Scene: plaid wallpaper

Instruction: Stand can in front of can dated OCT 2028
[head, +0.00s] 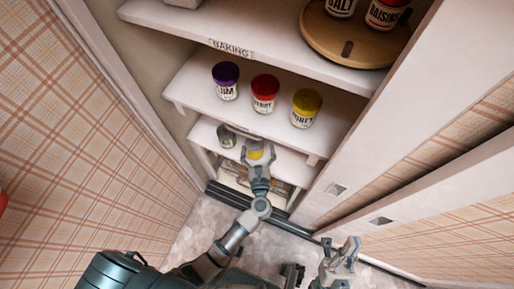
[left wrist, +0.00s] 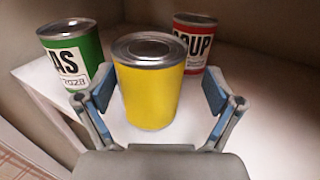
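A plain yellow can (left wrist: 150,85) stands upright between the fingers of my left gripper (left wrist: 160,100), with a visible gap to the right finger. In the head view my left gripper (head: 258,158) is at the lower shelf, around the yellow can (head: 255,154). A green can (left wrist: 76,55) with a white label reading "AS" stands behind left; its small printed date seems to end in 2028, the month unreadable. It also shows in the head view (head: 226,137). A red can (left wrist: 194,42) labelled "SOUP" stands behind right. My right gripper (head: 340,256) is low, empty and apparently open.
The middle shelf (head: 200,92) above holds purple (head: 225,80), red (head: 264,93) and yellow (head: 306,107) lidded jars. A round wooden turntable (head: 345,45) with jars is on the top shelf. Sliding door panels (head: 400,175) flank the right; a plaid wall (head: 80,150) is left.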

